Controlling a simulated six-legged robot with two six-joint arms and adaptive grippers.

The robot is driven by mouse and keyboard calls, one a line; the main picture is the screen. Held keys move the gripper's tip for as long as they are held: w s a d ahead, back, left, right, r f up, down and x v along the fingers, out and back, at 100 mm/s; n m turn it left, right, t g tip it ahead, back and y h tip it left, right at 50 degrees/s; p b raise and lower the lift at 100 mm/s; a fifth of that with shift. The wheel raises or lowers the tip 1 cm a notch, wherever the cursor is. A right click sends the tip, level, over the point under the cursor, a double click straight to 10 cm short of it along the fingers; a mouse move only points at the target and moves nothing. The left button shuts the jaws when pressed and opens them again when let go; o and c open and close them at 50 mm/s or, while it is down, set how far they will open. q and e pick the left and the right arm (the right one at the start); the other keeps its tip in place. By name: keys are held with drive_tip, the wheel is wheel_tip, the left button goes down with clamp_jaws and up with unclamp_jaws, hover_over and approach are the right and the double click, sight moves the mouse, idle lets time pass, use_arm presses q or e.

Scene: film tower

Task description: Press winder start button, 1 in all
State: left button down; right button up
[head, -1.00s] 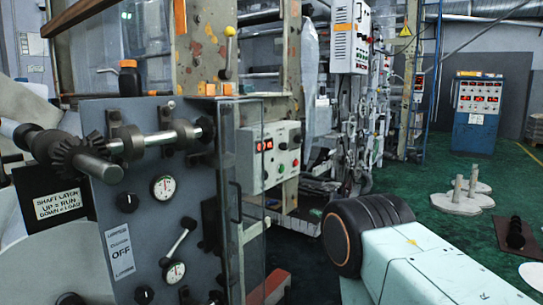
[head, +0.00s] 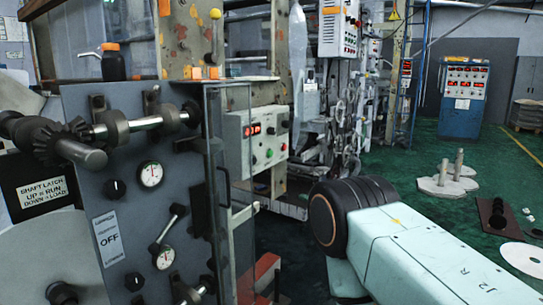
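A pale control box (head: 236,152) with lit red displays (head: 252,130) is mounted on the winder frame, near the picture's middle. Small round buttons sit below and beside its displays, a green one (head: 254,160) and a red one among them. They are too small for me to read labels, so I cannot tell which is the start button. Neither of my grippers is in view. Only my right arm's pale link and dark joint show at lower right, in front of and below the box.
A grey panel (head: 85,180) with dials, a shaft and a gear stands close at left. A clear guard (head: 214,170) edges it beside the control box. A blue cabinet (head: 461,117) stands far right.

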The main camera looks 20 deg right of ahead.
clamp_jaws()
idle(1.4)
